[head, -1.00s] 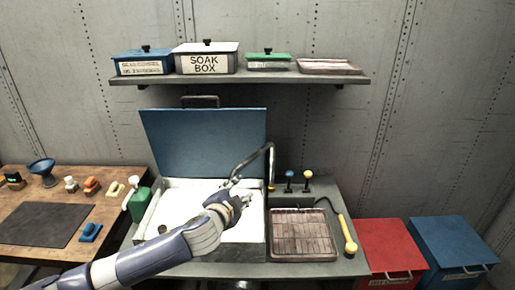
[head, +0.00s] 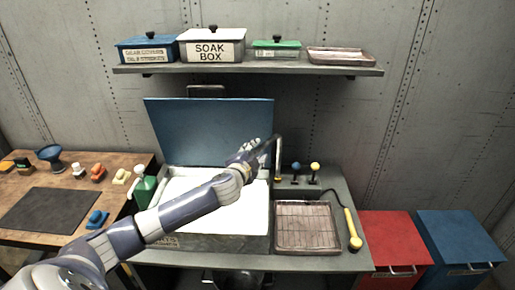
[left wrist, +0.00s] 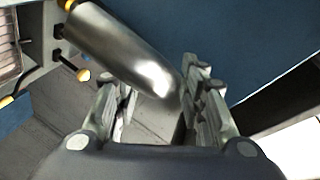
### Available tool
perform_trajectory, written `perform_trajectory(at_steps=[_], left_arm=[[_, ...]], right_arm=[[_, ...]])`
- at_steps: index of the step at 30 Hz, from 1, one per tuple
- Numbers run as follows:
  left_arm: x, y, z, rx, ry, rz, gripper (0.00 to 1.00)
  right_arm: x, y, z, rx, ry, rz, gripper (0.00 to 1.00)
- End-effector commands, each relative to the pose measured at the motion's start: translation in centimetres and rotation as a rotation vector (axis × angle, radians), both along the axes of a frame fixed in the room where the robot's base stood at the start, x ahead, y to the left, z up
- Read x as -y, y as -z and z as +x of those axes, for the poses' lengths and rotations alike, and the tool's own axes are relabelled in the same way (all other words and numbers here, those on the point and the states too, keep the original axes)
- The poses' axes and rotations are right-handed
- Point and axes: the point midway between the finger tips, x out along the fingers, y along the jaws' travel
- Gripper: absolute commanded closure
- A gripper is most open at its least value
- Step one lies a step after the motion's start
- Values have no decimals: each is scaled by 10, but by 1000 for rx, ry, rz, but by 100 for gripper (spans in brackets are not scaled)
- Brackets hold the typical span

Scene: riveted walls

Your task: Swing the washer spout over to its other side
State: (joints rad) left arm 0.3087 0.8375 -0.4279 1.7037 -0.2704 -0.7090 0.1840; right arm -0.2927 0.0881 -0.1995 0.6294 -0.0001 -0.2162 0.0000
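The washer spout (head: 278,158) is a bent metal pipe rising at the back of the washer, just right of the open blue lid. My left gripper (head: 257,147) is raised beside its upper part and hides some of it. In the left wrist view the spout (left wrist: 125,55) is a thick shiny tube whose rounded end reaches toward the space between the fingers. My left gripper (left wrist: 160,105) has its fingers apart there; I cannot tell whether either touches the pipe. My right gripper is out of view.
The white basin (head: 190,205) lies under my left arm. A rack tray (head: 304,226) and a yellow-handled brush (head: 352,230) sit to its right. Blue and yellow knobs (head: 315,168) stand right of the spout. The blue lid (head: 205,130) stands close behind my gripper.

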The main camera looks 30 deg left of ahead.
Motion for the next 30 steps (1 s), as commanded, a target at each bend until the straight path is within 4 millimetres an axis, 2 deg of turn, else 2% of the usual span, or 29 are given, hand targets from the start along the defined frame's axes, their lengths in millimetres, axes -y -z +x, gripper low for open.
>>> perform_trajectory(at_steps=[3, 7, 15, 19, 20, 24, 30], left_arm=[[-4, 1, 11, 1, -2, -2, 62], [-5, 4, 19, 0, -1, -1, 62], [-6, 6, 23, 0, 0, -1, 62], [-6, 6, 23, 0, 0, -1, 62], [-6, 6, 23, 0, 0, -1, 67], [-6, 6, 23, 0, 0, -1, 98], [-6, 6, 23, 0, -1, -1, 100]], right_arm=[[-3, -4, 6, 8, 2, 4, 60], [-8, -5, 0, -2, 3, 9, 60], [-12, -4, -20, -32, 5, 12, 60], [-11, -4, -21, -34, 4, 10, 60], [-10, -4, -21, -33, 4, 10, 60], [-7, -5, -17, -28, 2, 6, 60], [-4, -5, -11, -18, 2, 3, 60]])
